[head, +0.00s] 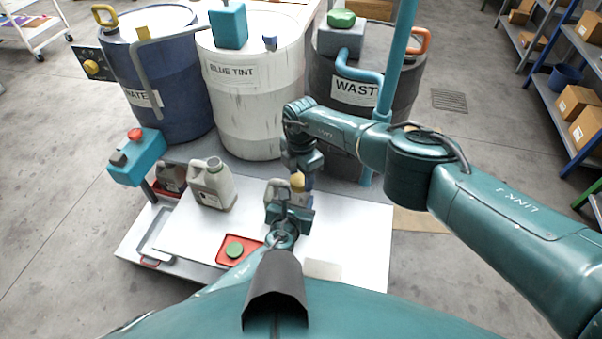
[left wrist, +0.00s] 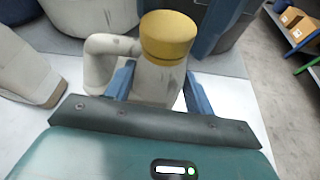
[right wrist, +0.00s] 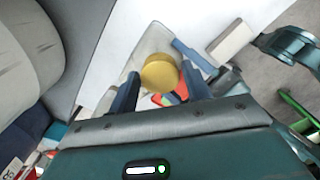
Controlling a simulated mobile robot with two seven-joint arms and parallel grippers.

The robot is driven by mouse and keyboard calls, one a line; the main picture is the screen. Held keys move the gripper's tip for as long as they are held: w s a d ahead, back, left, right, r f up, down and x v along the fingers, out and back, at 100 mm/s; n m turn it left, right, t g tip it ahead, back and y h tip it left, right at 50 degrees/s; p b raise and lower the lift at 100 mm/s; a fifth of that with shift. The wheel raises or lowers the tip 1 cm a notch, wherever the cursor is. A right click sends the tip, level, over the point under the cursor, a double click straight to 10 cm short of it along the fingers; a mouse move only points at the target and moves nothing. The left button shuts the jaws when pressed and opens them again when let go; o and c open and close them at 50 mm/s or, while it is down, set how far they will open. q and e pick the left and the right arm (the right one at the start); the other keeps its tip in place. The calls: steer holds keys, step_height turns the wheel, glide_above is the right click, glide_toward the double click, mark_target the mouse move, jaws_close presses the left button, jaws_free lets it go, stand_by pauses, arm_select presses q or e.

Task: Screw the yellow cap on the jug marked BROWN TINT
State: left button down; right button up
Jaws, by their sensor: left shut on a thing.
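A pale jug (head: 276,190) stands at the right of the white board, and no label on it can be read. The yellow cap (left wrist: 167,36) sits on top of its neck, looking about level; how tightly it is seated I cannot tell. My left gripper (head: 286,200) is shut on the jug's neck (left wrist: 157,82), just below the cap. My right gripper (right wrist: 160,85) is open above the jug, with the cap (right wrist: 160,73) between its fingers in the right wrist view. I see no clear contact between those fingers and the cap.
Another pale jug (head: 212,186) stands to the left, with a darker one (head: 172,178) behind it. A red tray (head: 255,240) holds a green cap (head: 235,250). Blue, white and dark drums (head: 262,110) stand close behind. A pale block (head: 323,269) lies front right.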

arm_select(q)
steer(key=shift+a+f, duration=0.1)
arm_select(e)
steer(key=o, duration=0.4)
steer(key=shift+c, duration=0.2)
steer(key=shift+r, duration=0.1)
step_height(320, 180, up, 12)
stand_by(0.3)
arm_select(q)
steer(key=shift+c, duration=2.3)
jaws_free()
